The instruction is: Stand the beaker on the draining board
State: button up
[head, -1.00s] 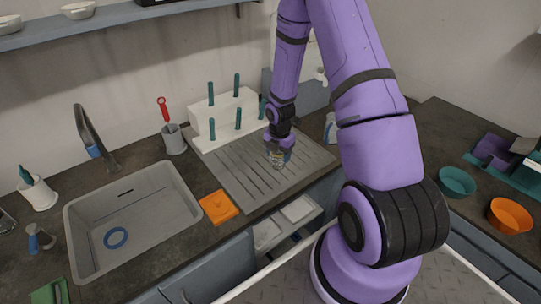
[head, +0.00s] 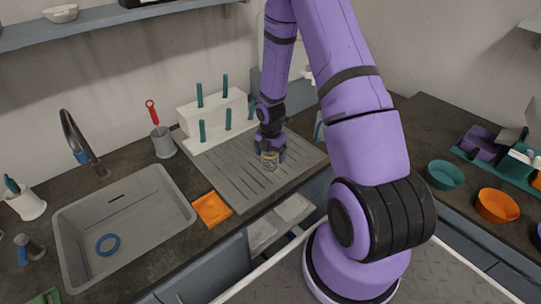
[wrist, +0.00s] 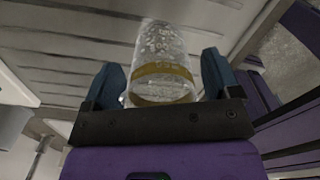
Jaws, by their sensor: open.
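A clear glass beaker (head: 270,163) with white markings and a yellowish band is at the grooved grey draining board (head: 237,190), towards its right part. In the wrist view the beaker (wrist: 164,60) is between the two fingers of my gripper (wrist: 163,82). The fingers are open, one on each side, with a narrow gap at the right; contact at the left is unclear. In the head view my gripper (head: 270,150) is above and around the beaker. The beaker looks about upright. Its base contact with the board is too small to make out.
A white peg rack (head: 213,118) with teal pegs stands behind the board. A drawer (head: 280,222) stands open below. The board's front left is clear.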

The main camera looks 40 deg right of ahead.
jog(key=s+a+r+m+t+h, duration=0.1)
jog(key=a+r+m, duration=0.15)
jog(key=r, duration=0.95)
jog(key=s+a+r+m, duration=0.1)
jog(key=r+m, duration=0.2)
jog(key=r, duration=1)
jog(key=s+a+r+m+t, duration=0.1)
jog(key=s+a+r+m, duration=0.2)
jog(key=s+r+m, duration=0.2)
jog(key=s+a+r+m+t, duration=0.1)
jog(key=s+a+r+m, duration=0.3)
jog(key=s+r+m, duration=0.2)
jog(key=s+a+r+m+t+y, duration=0.1)
jog(key=s+a+r+m, duration=0.3)
jog(key=s, duration=0.7)
jog(key=shift+r+m+t, duration=0.6)
jog(key=shift+r+m, duration=0.55)
jog(key=shift+r, duration=1.25)
